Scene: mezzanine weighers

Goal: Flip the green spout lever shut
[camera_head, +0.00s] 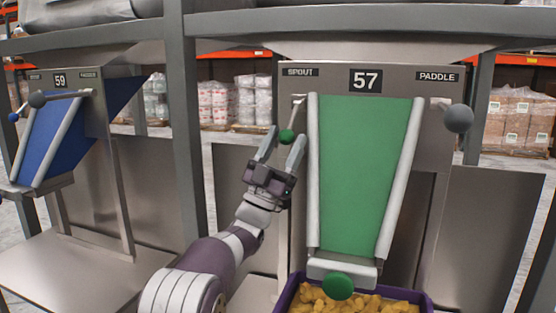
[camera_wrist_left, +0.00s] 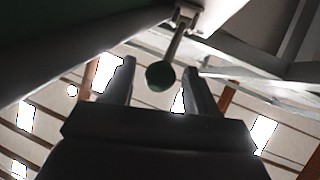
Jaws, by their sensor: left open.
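The green spout lever (camera_head: 287,135) hangs under the SPOUT label on weigher 57 (camera_head: 365,80), left of the green chute (camera_head: 363,170). Its rod points downward, tilted a little left, and ends in a round green knob. My left gripper (camera_head: 282,143) is open, with its fingers pointing up on either side of the knob. In the left wrist view, the dark knob (camera_wrist_left: 160,76) shows between the fingertips (camera_wrist_left: 158,66), with the rod rising above it to its pivot. I cannot tell whether a finger touches the knob. My right gripper is out of view.
The chute's pale left rail (camera_head: 313,180) stands close right of my left gripper. A grey-knobbed PADDLE lever (camera_head: 459,118) is at the right. Another green knob (camera_head: 337,286) is at the chute's foot, above a purple crate (camera_head: 430,303) with yellow pieces. A frame post (camera_head: 184,130) stands left.

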